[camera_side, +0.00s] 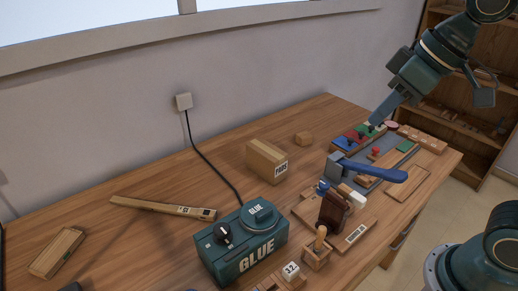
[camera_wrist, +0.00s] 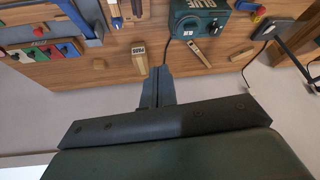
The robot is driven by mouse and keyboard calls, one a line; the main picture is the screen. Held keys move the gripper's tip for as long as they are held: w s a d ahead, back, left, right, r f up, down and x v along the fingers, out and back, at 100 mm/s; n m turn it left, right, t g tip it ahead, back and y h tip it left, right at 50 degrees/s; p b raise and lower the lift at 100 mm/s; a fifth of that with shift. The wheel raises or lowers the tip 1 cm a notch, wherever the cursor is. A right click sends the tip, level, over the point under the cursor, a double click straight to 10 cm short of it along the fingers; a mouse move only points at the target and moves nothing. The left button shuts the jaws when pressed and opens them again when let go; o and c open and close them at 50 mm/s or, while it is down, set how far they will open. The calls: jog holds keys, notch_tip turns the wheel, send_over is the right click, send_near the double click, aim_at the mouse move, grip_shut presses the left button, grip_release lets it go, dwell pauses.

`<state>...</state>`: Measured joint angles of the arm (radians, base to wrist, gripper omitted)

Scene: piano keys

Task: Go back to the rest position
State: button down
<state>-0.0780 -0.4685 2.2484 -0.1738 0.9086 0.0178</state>
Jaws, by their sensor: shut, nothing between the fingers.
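My gripper (camera_side: 375,122) is at the upper right of the side view, pointing down and left with its fingers together and nothing between them. In the wrist view its shut fingertips (camera_wrist: 160,70) show at the middle, with bare table beyond them. The piano keys are blue (camera_side: 345,142), red (camera_side: 361,136) and green (camera_side: 376,130), at the table's far right end. My fingertips overlap the green key in the side view, but the wrist view shows the keys (camera_wrist: 42,51) well off to the left. The height of the fingertips is hard to tell.
A cardboard box (camera_side: 267,161), a green glue machine (camera_side: 242,240) with a cable, a blue-handled tool (camera_side: 375,171) and wooden holders (camera_side: 317,250) stand on the table (camera_side: 150,245). A shelf (camera_side: 500,130) stands behind at right. Free table lies left of the box.

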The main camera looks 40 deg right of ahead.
jog(key=s+d+f+m+h, duration=0.1)
jog(key=s+d+f+m, duration=0.1)
jog(key=s+d+f, duration=0.2)
jog(key=s+d, duration=0.1)
jog(key=s, duration=0.2)
jog(key=shift+s+m+t+h, duration=0.3)
jog(key=shift+w+d, duration=0.1)
dwell(0.7)
